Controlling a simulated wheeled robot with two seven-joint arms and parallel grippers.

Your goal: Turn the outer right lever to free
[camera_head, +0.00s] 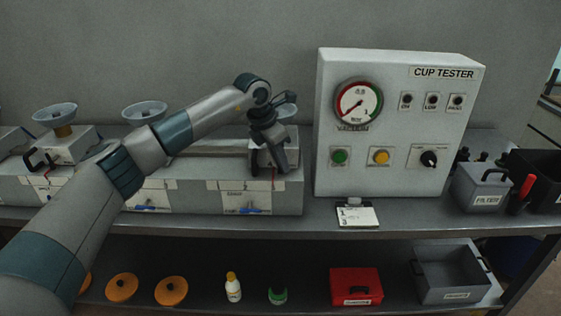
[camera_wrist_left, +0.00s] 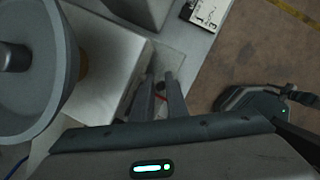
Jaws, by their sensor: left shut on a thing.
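The outer right station is the right end of the grey frame, with a white block (camera_head: 290,148) under a grey suction cup (camera_head: 287,112). My left gripper (camera_head: 277,160) reaches over this block and points down at its front. In the left wrist view its two fingers (camera_wrist_left: 161,88) stand close together beside the block (camera_wrist_left: 103,72), shut on the outer right lever. The lever is mostly hidden by the fingers, so its angle cannot be read. The large cup (camera_wrist_left: 30,65) fills the left of that view. My right gripper is not seen.
The cup tester panel (camera_head: 395,120) stands just right of the gripper. A small card (camera_head: 357,215) lies before it. Another station with a black lever (camera_head: 38,158) is at the left. The filter box (camera_head: 480,187) stands far right.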

